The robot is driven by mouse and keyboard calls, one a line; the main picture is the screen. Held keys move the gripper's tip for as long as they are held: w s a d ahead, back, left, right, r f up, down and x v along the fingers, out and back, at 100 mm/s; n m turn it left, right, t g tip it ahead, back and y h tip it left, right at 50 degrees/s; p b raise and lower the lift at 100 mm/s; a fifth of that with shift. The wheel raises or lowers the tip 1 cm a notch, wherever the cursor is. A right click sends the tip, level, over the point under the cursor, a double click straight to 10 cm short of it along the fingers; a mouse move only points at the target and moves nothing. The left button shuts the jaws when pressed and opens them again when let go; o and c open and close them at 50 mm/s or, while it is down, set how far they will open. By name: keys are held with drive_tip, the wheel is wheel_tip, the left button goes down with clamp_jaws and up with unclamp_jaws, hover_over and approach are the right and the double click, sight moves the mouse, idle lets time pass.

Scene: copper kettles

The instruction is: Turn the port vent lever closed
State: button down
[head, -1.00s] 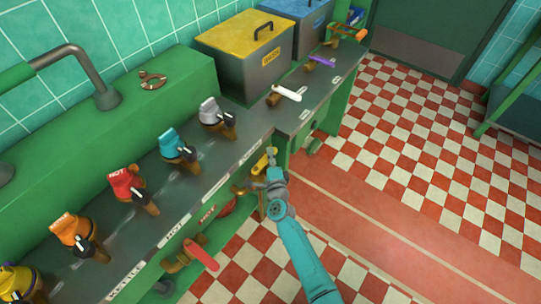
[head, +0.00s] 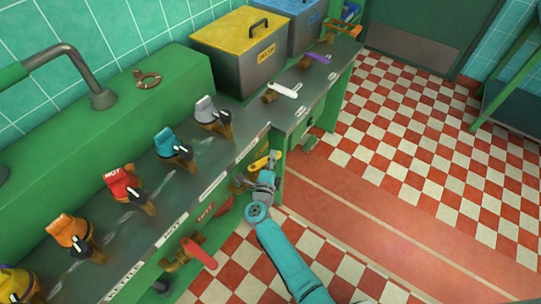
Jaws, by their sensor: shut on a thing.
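A yellow lever (head: 260,163) sticks out from the front of the green counter, below the worktop edge. My gripper (head: 272,160) is at this lever, at the end of my teal arm, and appears shut on it. The fingertips are small and partly cover the lever, so the exact grip is hard to see. A red lever (head: 201,253) on a brass valve sits lower on the same front, to the left.
Several kettle-like taps with coloured tops, such as a red one (head: 121,184), line the dark worktop (head: 205,153). White (head: 283,90) and purple (head: 316,58) levers lie farther back. A yellow-lidded box (head: 240,62) stands behind. The checkered floor on the right is clear.

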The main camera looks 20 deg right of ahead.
drive_tip(key=shift+s+d+m+g+h, duration=0.1)
drive_tip(key=shift+s+m+g+h, duration=0.6)
drive_tip(key=shift+h, duration=0.4)
drive_tip(key=shift+w, duration=0.1)
drive_tip(key=c, duration=1.4)
unclamp_jaws()
drive_tip(key=shift+f, duration=0.1)
drive_tip(key=shift+c, duration=0.2)
drive_tip(key=v, duration=1.2)
